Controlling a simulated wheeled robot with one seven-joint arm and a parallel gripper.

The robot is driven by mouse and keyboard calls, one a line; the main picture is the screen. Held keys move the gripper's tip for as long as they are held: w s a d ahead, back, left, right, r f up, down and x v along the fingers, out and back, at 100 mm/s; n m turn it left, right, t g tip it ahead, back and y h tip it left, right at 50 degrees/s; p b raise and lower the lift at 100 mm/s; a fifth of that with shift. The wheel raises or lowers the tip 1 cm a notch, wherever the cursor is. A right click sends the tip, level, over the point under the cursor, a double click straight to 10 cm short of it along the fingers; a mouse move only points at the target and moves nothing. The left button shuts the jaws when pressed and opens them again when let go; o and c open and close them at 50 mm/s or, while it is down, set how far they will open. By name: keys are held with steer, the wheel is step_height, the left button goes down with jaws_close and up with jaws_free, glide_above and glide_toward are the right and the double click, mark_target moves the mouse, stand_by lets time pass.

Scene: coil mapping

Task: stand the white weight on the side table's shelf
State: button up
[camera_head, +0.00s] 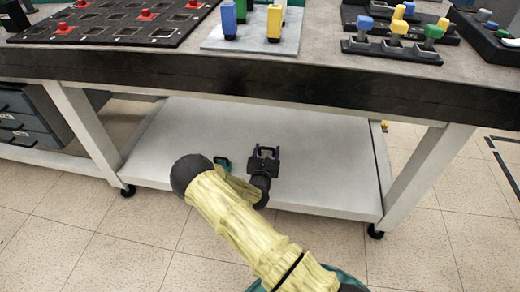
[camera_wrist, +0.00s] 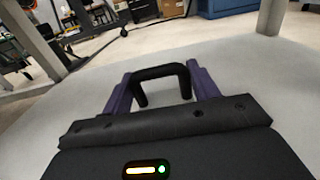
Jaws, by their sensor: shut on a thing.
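My gripper (camera_head: 264,153) is low over the pale shelf (camera_head: 325,165) under the table, at its front middle. In the wrist view, the purple fingers of my gripper (camera_wrist: 161,78) are shut on a black handle of the white weight (camera_wrist: 160,71). The white body of the weight cannot be told apart from the pale surface around it, so I cannot tell whether it touches the shelf. A small teal and black thing (camera_head: 222,162) is on the shelf left of my gripper, partly behind my arm.
The dark-edged tabletop (camera_head: 250,72) overhangs the shelf. White legs (camera_head: 430,170) stand at either side. A red-pegged board (camera_head: 110,22), a grey board with coloured blocks (camera_head: 255,38) and dark trays (camera_head: 392,50) are on top. The shelf's right side is clear.

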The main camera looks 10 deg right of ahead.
step_height(320, 180, down, 6)
steer(key=b, duration=0.3)
steer(key=shift+w+d+r, duration=0.1)
steer(key=shift+w+r, duration=0.05)
steer(key=shift+r, duration=0.05)
steer(key=shift+f+b, duration=1.65)
steer(key=shift+f, duration=0.25)
steer(key=o, duration=1.8)
steer(key=shift+f, duration=0.1)
